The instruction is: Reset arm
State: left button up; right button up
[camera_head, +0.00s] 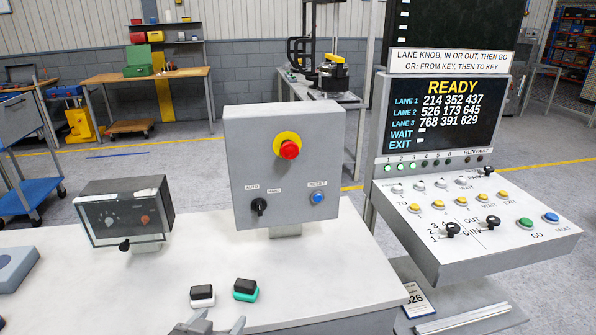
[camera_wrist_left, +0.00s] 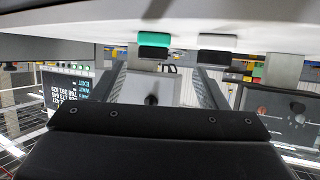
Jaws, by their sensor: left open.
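My left gripper (camera_head: 213,325) shows at the bottom edge of the head view, open and empty, its two fingers apart over the front of the white table. In the left wrist view the fingers (camera_wrist_left: 160,85) stand apart with nothing held between them; that picture appears upside down. A black-and-green block (camera_head: 245,290) and a black-and-white block (camera_head: 202,296) lie on the table just beyond the fingers, apart from them. They also show at the top of the left wrist view. My right gripper is not in view.
A grey control box (camera_head: 245,190) with a red stop button and blue RESET button stands behind the blocks. A dark meter box (camera_head: 125,212) is at left. The lane console (camera_head: 480,215) is at right, under a screen reading READY (camera_head: 447,110). Bare table (camera_head: 90,285) lies left.

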pick_arm(q)
jog(key=s+a+f+n+g+y, duration=0.1)
jog(key=s+a+f+g, duration=0.25)
jog(key=s, duration=0.45)
jog(key=s+a+f+g+y, duration=0.1)
jog(key=s+a+f+g, duration=0.25)
jog(key=s, duration=0.55)
jog(key=s+a+f+n+g+y, duration=0.1)
jog(key=s+a+f+g, duration=0.3)
jog(key=s, duration=0.4)
jog(key=s+d+f+x, duration=0.1)
jog(key=s+x, duration=0.1)
jog(key=x, duration=1)
jog(key=s+x, duration=0.3)
jog(key=x, duration=0.9)
jog(key=s+d+f+g, duration=0.1)
jog(key=s+d+f, duration=0.1)
jog(key=s+f, duration=1.2)
notch_tip(320, 180, down, 3)
jog(key=shift+s+r+h, duration=0.2)
jog(key=shift+s+h, duration=0.05)
jog(key=shift+h, duration=0.05)
jog(key=shift+c, duration=0.5)
